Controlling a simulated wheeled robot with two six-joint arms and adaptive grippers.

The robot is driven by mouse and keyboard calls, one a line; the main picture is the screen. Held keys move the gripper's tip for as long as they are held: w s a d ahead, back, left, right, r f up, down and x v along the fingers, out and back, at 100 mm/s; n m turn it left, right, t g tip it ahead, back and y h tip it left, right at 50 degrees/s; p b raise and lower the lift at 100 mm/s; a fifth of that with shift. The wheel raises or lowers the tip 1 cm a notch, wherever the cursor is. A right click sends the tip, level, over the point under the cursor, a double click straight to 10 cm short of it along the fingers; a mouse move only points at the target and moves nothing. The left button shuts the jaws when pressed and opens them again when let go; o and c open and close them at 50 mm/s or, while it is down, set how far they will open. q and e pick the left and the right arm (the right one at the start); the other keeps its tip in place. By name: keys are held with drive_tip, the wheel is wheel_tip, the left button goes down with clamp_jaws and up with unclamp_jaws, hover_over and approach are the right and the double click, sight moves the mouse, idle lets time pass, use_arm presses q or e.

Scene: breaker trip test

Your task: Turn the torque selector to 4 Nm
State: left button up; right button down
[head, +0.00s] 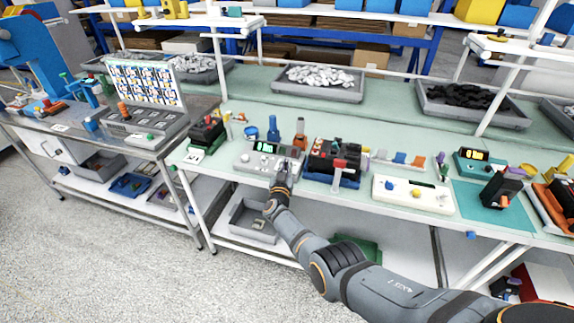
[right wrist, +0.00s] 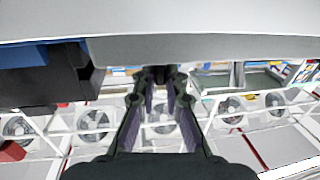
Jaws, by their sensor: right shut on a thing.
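A grey box (head: 246,160) with a small dark display with green digits (head: 265,147) stands at the front edge of the green-topped bench. My right gripper (head: 285,170) reaches its right front part from below. In the right wrist view the two fingers (right wrist: 160,78) come together on a small dark knob (right wrist: 160,72), which I take for the torque selector, under the pale edge of the box. The gripper is shut on it. The fingers hide the knob's pointer and markings, and the digits are too small to read. My left gripper is not in view.
A black-and-red device on a blue base (head: 333,162) stands close to the right of the box. A white panel with buttons (head: 413,195) is farther right. A blue container (head: 273,130) and an orange bottle (head: 299,135) stand behind. A grey tray (head: 252,222) is on the shelf below.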

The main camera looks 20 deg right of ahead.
drive_tip(key=shift+w+a+r+m+g+h+b, duration=0.1)
drive_tip(key=shift+m+g+h+b, duration=0.7)
drive_tip(key=shift+h+b, duration=0.4)
drive_tip(key=c, duration=1.4)
unclamp_jaws()
wheel_tip(320, 180, up, 10)
drive_tip(key=shift+f, duration=0.1)
